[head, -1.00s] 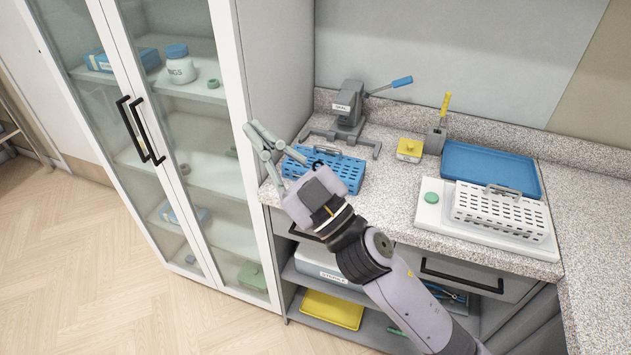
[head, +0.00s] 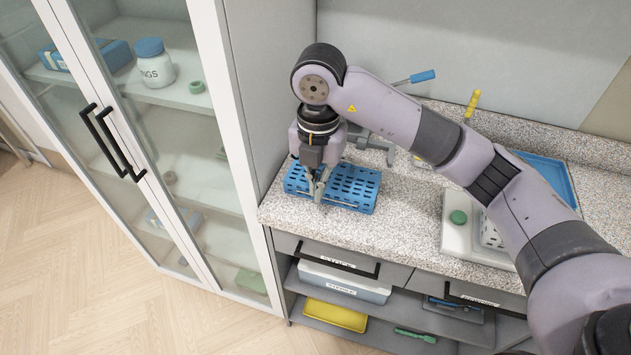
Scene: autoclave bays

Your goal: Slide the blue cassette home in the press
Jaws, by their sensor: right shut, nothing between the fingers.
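The blue cassette (head: 358,190), a perforated box, lies on the speckled counter near the cabinet side, in front of the press. My right gripper (head: 319,196) points down over the cassette's left part, shut and empty. Its fingertips overlap the cassette's front edge in the picture; I cannot tell whether they touch it. The press is mostly hidden behind my right arm. Its blue lever handle (head: 422,77) and part of its grey base (head: 374,141) show. My left gripper is not in view.
A glass-door cabinet (head: 207,130) stands close on the left. At the right, a white board with a green knob (head: 458,217), a white basket and a blue tray (head: 552,176) are partly hidden by my arm. The counter's front middle is clear.

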